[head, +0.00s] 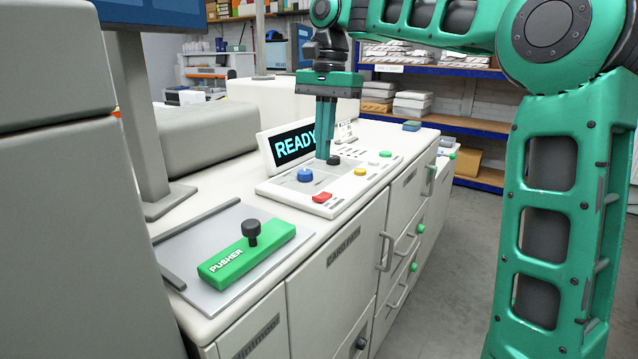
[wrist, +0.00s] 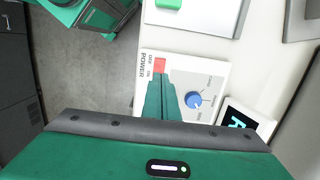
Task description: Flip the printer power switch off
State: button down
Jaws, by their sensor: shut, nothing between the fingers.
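The control panel (head: 352,186) sits on the white counter, with a red power switch (head: 322,197) near its front edge. In the wrist view the red switch (wrist: 160,65) shows beside printed lettering reading POWER, with ON and OFF marks. I cannot tell which way it is set. My gripper (head: 323,157) points down over the panel, shut and empty, behind the red switch in the head view. In the wrist view its closed fingertips (wrist: 159,78) appear close to the switch and overlap its edge; contact cannot be told.
A blue knob (head: 305,175), a black knob (head: 333,160), and yellow (head: 360,171) and green buttons (head: 385,154) share the panel. A display (head: 292,146) reading READY stands behind. A green PUSHER block (head: 246,256) lies on a plate at front left. Floor to the right is clear.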

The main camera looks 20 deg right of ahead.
aim_at(320, 196)
jog(key=shift+s+a+f, duration=0.15)
jog(key=shift+f, duration=1.2)
jog(key=shift+s+a+f, duration=0.1)
jog(key=shift+s+f, duration=0.05)
jog(key=shift+f, duration=1.2)
jog(key=shift+s+a+f, duration=0.15)
jog(key=shift+f, duration=1.2)
